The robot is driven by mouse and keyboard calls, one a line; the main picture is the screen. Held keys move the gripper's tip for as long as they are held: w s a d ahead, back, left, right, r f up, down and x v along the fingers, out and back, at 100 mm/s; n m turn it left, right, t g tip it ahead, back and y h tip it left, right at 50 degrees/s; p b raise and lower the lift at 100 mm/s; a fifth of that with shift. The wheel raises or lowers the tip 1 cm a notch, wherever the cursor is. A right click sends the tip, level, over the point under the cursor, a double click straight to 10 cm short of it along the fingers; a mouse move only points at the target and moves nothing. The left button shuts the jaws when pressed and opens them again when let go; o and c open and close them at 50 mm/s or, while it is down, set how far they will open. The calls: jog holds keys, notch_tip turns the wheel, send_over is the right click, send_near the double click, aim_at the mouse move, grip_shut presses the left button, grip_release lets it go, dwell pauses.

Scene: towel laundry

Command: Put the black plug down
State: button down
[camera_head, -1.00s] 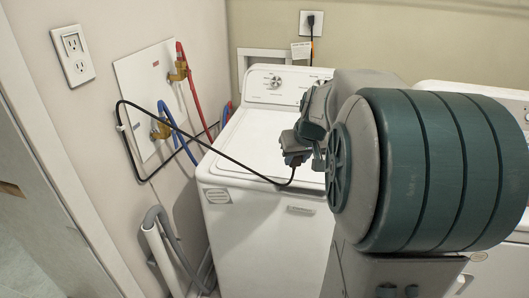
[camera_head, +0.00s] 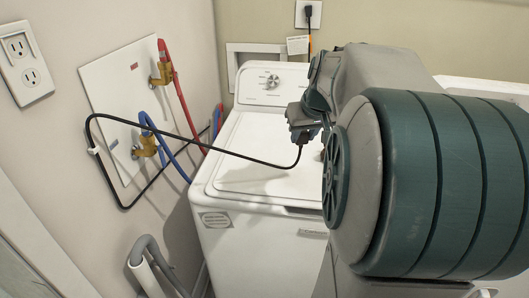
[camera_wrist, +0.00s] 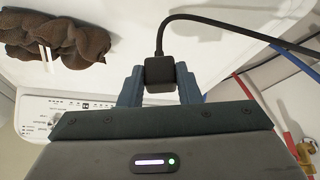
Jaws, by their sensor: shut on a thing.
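The black plug (camera_wrist: 160,75) is between the blue fingers of my gripper (camera_wrist: 160,88) in the wrist view, and the jaws are shut on it. In the head view my gripper (camera_head: 303,132) is above the white washer's lid, partly hidden by my own arm. The plug's black cord (camera_head: 215,148) runs left from the gripper to the wall, past the valve panel. I cannot tell the exact height of the plug above the lid.
The white washer (camera_head: 255,155) has a flat, mostly clear top. A brown bundled towel (camera_wrist: 55,40) shows in the wrist view. Blue and red hoses (camera_head: 165,90) with brass valves are on the left wall. A wall outlet (camera_head: 27,62) is at upper left. A second white machine (camera_head: 490,95) stands at right.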

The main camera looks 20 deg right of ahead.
jog(key=w+a+f, duration=0.1)
jog(key=w+f, duration=0.1)
jog(key=w, duration=0.1)
jog(key=w+a+f, duration=0.4)
jog(key=w, duration=0.1)
jog(key=shift+w+a+f+p, duration=0.1)
jog(key=shift+w+p, duration=0.2)
jog(key=shift+p, duration=0.1)
jog(key=shift+f, duration=1.95)
jog(key=shift+f+b, duration=0.65)
jog(key=shift+b, duration=0.05)
jog(key=c, duration=1.1)
grip_release()
jog(key=shift+o, duration=0.2)
jog(key=shift+r, duration=0.1)
